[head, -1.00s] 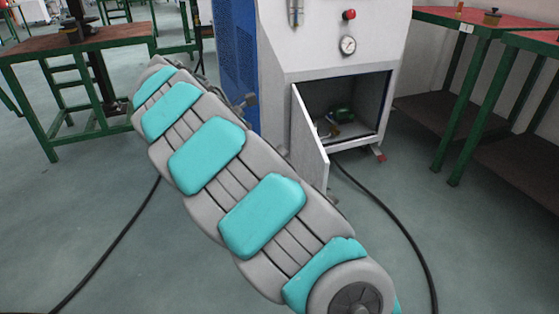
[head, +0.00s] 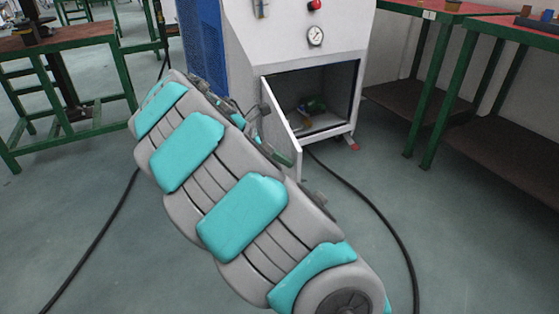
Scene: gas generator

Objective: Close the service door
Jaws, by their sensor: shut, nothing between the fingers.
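The service door (head: 279,105) is a pale grey panel on the front of the white generator cabinet (head: 290,45). It stands open, swung outward at the left side of the dark compartment opening (head: 335,85). My gripper (head: 264,109) shows only as a small dark grey part beyond the arm, at the outer left side of the door. It looks shut and empty. I cannot tell whether it touches the door.
A small green and brass fitting (head: 311,105) is inside the compartment. A pressure gauge (head: 315,36) and red knob (head: 314,5) are above. A black hose (head: 375,205) runs over the floor. Green-framed tables stand left (head: 70,38) and right (head: 445,15).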

